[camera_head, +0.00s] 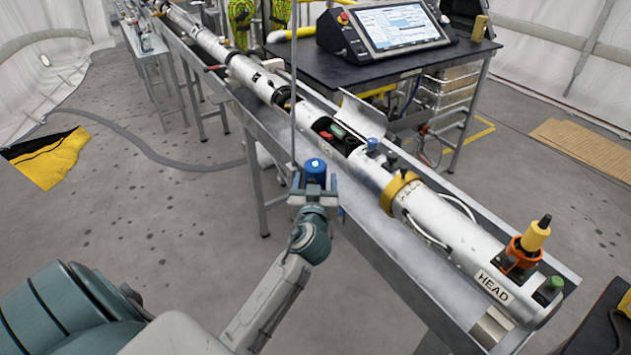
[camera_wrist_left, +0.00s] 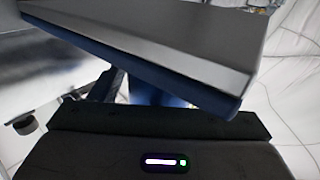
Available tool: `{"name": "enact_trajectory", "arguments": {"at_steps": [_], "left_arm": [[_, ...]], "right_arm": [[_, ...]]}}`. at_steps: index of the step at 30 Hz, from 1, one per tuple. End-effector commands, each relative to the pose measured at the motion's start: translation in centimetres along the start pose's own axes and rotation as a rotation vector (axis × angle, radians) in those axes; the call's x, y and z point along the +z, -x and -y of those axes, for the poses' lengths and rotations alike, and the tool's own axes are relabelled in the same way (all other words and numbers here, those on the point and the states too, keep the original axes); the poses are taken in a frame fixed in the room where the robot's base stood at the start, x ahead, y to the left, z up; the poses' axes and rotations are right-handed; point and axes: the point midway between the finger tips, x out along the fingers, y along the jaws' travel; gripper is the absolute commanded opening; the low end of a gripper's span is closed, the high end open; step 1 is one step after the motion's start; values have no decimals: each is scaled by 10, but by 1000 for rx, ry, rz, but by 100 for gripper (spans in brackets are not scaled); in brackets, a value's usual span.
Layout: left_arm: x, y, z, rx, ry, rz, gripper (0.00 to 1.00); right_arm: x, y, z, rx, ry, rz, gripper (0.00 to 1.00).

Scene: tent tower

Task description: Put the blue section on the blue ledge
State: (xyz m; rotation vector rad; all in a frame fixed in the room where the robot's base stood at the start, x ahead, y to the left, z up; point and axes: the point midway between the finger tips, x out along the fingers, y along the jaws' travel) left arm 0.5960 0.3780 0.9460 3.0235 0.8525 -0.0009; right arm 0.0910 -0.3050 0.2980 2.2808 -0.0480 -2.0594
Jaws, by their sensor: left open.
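A short blue cylinder, the blue section (camera_head: 315,167), stands upright at my left gripper (camera_head: 314,188) in the head view, beside the long metal bench. The gripper's fingers are open on both sides of it. Whether they touch it cannot be told. In the left wrist view a grey-topped slab with a blue edge (camera_wrist_left: 190,85), perhaps the blue ledge, crosses close in front of the gripper. A blue surface (camera_wrist_left: 150,92) shows beneath it, partly hidden. In the head view the ledge's surface is hidden or unclear. My right gripper is not in view.
A long white tube (camera_head: 450,228) marked HEAD lies along the bench (camera_head: 385,237). A thin upright rod (camera_head: 293,90) stands just behind my left gripper. A dark table (camera_head: 400,68) with a screen console (camera_head: 395,28) is behind. Floor left of the bench is mostly clear.

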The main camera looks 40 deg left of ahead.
Motion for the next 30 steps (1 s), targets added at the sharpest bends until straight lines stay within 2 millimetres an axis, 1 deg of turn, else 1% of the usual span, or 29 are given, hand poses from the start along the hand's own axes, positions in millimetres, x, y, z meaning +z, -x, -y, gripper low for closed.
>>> {"name": "enact_trajectory", "arguments": {"at_steps": [2,5,12,15,18,21,24,30], "left_arm": [[2,6,0,0,1,1,70],[4,20,0,0,3,3,70],[5,74,0,0,7,4,70],[3,93,0,-2,5,3,70],[3,106,0,0,4,3,70],[2,114,0,0,3,2,70],[1,118,0,-1,1,1,70],[0,119,0,0,0,0,70]], "right_arm": [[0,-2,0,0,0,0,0],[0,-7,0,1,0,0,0],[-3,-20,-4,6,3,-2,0],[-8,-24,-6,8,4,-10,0],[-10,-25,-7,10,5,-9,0],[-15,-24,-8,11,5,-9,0],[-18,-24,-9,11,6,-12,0],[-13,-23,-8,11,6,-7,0]]}}
